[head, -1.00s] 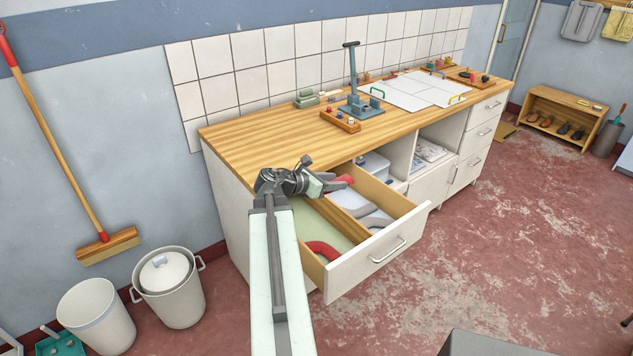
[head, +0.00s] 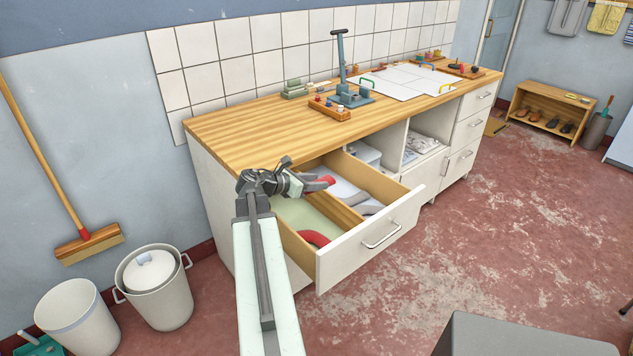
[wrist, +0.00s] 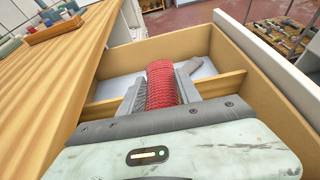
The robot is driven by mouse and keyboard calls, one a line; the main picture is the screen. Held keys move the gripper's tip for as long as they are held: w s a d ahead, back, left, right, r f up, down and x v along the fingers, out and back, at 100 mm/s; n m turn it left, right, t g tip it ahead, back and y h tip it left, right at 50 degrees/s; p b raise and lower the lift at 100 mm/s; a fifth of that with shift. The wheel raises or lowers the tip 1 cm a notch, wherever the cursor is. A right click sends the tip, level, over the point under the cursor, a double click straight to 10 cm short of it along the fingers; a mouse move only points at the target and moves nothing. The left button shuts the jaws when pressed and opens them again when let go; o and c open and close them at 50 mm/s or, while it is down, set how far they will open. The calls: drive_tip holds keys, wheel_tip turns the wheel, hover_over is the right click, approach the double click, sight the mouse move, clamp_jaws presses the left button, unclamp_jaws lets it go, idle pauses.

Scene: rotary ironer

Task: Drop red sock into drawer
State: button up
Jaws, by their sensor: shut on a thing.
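The red ribbed sock (wrist: 162,85) is between the two fingers of my gripper (wrist: 160,88) in the wrist view. In the head view my gripper (head: 314,186) is shut on the sock (head: 328,180), above the open drawer. The drawer (head: 350,256) is pulled out from the counter's left end, and its wooden side wall shows in the wrist view (wrist: 262,92). A divider (head: 345,217) splits it. The near compartment has a pale green bottom and a curved red item (head: 314,238). The far one holds grey-white things (head: 368,206), partly hidden by my gripper.
The wooden countertop (head: 250,130) lies just behind the drawer. A tool stand (head: 345,75) and small blocks stand on it. A white bin (head: 75,318) and a lidded pot (head: 155,290) stand on the floor at left. The red floor right of the drawer is mostly clear.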

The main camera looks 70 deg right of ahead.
drive_tip(key=shift+f, duration=0.6)
drive_tip(key=shift+r, duration=0.1)
drive_tip(key=o, duration=1.4)
drive_tip(key=p+v, duration=0.2)
drive_tip(key=v, duration=0.5)
drive_tip(key=shift+r+p, duration=0.15)
drive_tip(key=shift+p, duration=0.25)
drive_tip(key=shift+w+a, duration=0.2)
drive_tip(key=shift+a, duration=0.15)
